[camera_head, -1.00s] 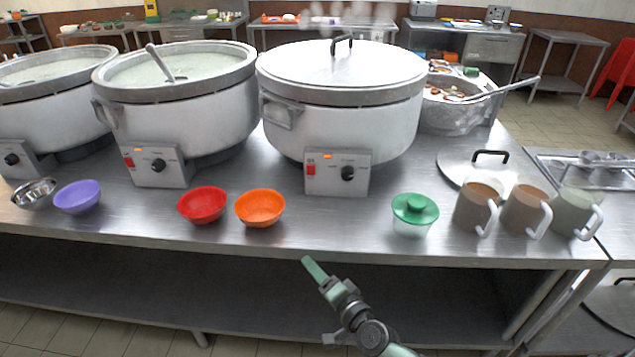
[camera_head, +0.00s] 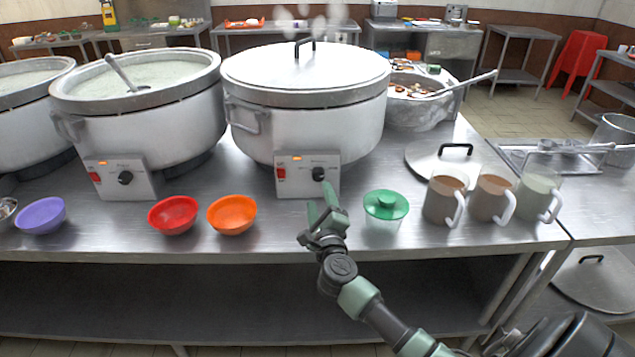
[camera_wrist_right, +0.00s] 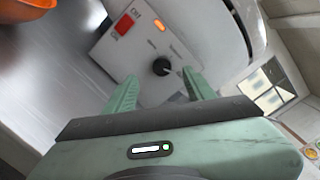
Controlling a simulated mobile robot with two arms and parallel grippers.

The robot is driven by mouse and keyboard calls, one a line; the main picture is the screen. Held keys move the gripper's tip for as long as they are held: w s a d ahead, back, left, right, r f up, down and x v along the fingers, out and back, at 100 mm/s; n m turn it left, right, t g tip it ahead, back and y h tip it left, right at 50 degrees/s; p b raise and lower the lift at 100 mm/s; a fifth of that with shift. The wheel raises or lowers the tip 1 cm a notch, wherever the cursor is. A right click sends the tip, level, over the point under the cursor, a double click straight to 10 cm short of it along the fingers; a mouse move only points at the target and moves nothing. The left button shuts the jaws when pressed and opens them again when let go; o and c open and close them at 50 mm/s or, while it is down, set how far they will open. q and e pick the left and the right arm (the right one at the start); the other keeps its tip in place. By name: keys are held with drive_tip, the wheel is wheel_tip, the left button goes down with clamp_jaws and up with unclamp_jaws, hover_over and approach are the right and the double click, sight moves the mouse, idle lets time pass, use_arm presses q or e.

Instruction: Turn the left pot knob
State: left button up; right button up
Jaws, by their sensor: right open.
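My right gripper (camera_head: 321,197) is open and empty, with its fingers pointing at the control box (camera_head: 293,187) of the lidded pot (camera_head: 305,125). In the right wrist view, that box's black knob (camera_wrist_right: 161,67) shows just beyond and between the two green fingertips (camera_wrist_right: 159,75). I cannot tell whether they touch it. The same knob (camera_head: 319,173) shows in the head view, right of a red switch (camera_head: 281,174). The open pot (camera_head: 140,120) to its left has its own box with a black knob (camera_head: 125,178). Another open pot (camera_head: 30,120) is cut off at the left edge. My left gripper is not in view.
An orange bowl (camera_head: 232,215), a red bowl (camera_head: 173,216) and a purple bowl (camera_head: 40,216) stand along the front edge. A green-lidded container (camera_head: 386,206) stands right of my gripper, with three mugs (camera_head: 444,200) further right. Steam rises above the lidded pot.

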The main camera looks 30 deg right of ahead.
sight(318, 177)
drive_tip(key=shift+w+d+f+m+h, duration=0.1)
drive_tip(key=shift+w+d+m+h, duration=0.2)
drive_tip(key=shift+w+d+m, duration=0.3)
drive_tip(key=x, duration=0.6)
drive_tip(key=shift+w+d+f+b, duration=0.1)
drive_tip(key=shift+w+d+b, duration=0.1)
drive_tip(key=shift+b, duration=0.15)
clamp_jaws()
